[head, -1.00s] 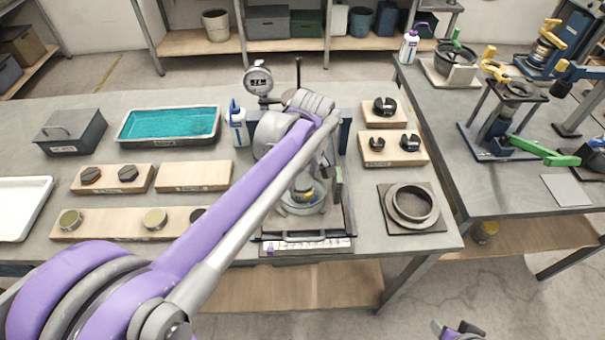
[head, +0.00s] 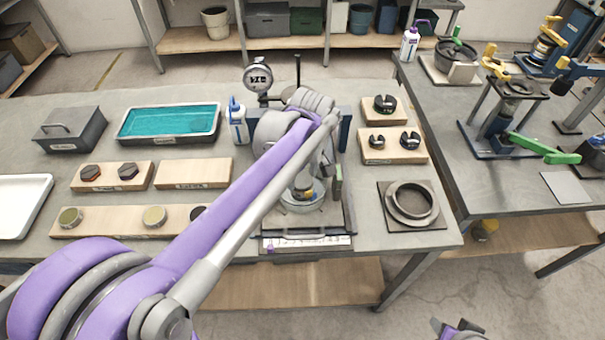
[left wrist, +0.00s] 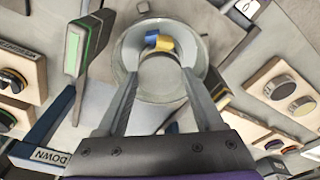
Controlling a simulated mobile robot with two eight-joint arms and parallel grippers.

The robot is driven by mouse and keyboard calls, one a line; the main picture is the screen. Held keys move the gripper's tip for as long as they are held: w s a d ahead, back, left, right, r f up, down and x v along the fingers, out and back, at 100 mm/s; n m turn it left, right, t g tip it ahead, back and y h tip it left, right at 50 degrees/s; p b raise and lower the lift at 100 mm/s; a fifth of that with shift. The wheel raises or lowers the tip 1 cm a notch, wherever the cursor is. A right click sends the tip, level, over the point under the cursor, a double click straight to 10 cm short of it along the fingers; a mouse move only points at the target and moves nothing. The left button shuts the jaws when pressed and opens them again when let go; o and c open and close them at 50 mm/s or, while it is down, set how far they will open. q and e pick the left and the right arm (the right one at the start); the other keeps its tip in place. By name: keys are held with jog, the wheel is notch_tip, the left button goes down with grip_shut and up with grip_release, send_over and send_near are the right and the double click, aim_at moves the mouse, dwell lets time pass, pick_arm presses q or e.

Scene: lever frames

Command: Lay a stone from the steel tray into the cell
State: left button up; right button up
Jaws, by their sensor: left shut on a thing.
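The cell (head: 303,203) is a round, pale vessel on a metal stand at the table's front middle. It shows in the left wrist view as a wide ring (left wrist: 128,55). My left gripper (left wrist: 163,82) is shut on a round grey stone (left wrist: 162,82) and holds it over the cell's opening. I cannot tell whether the stone touches the cell. A blue and yellow piece (left wrist: 160,42) shows beside the stone. The steel tray (head: 168,141) holds teal liquid; I see no stones clearly in it. My right gripper (head: 458,328) is at the bottom edge, partly cut off.
A dial gauge (head: 258,77) and a wash bottle (head: 237,122) stand behind and left of the cell. Wooden boards with discs lie at left, and weight boards (head: 393,147) at right. A dark ring (head: 411,203) lies right of the cell. A side table (head: 520,200) stands further right.

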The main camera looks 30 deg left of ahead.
pick_arm(q)
jog(key=shift+f, duration=0.15)
jog(key=o, duration=1.4)
jog(key=r, duration=0.7)
jog(key=d+r, duration=0.1)
jog(key=r, duration=0.2)
jog(key=shift+s+d+r+p, duration=0.1)
jog(key=shift+s+r+p, duration=0.15)
jog(key=shift+r+p, duration=0.15)
